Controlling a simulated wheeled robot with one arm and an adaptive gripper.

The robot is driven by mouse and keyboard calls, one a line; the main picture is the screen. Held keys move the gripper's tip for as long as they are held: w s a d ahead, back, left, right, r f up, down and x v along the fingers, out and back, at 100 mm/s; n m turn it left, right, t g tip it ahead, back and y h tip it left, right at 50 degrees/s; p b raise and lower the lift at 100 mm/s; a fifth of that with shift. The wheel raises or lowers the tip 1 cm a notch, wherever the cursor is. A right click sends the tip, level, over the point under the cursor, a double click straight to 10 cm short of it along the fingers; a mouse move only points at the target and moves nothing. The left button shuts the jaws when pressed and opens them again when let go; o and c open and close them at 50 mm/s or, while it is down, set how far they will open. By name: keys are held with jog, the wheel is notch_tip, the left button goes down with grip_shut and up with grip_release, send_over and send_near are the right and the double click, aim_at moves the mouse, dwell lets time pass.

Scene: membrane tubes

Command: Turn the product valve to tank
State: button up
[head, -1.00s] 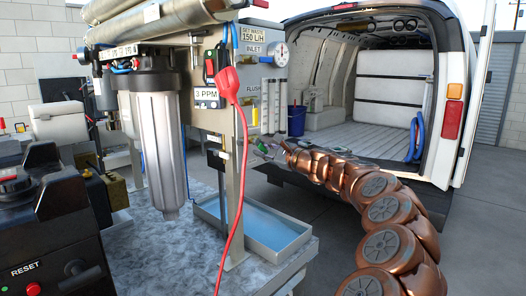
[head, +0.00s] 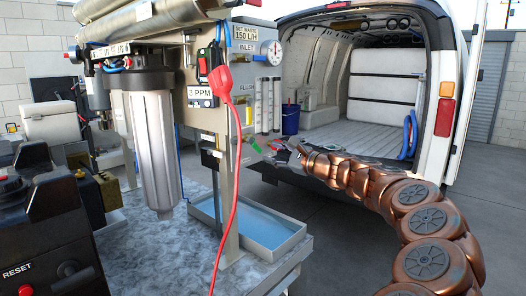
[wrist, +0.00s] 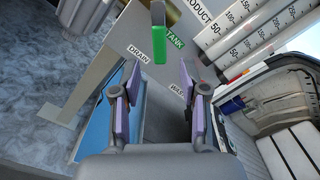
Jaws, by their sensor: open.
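The valve's green handle (wrist: 156,45) shows in the wrist view at top centre, its lower end between the DRAIN label (wrist: 139,54) and the green TANK label (wrist: 175,38), nearer TANK. I cannot tell its exact setting. A small green piece at the panel's lower right edge in the head view (head: 255,145) appears to be this handle. My gripper (wrist: 158,72) is open, its two purple-padded fingers apart on either side below the handle, with nothing between them. In the head view my gripper (head: 281,152) is small, just right of the green piece.
Clear flow tubes (wrist: 255,32) stand right of the valve in the wrist view. A blue-floored tray (head: 245,228) lies below the panel. A red cable (head: 234,165) hangs in front of it.

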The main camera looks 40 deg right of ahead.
jog(key=shift+v, duration=2.45)
jog(key=shift+c, duration=0.2)
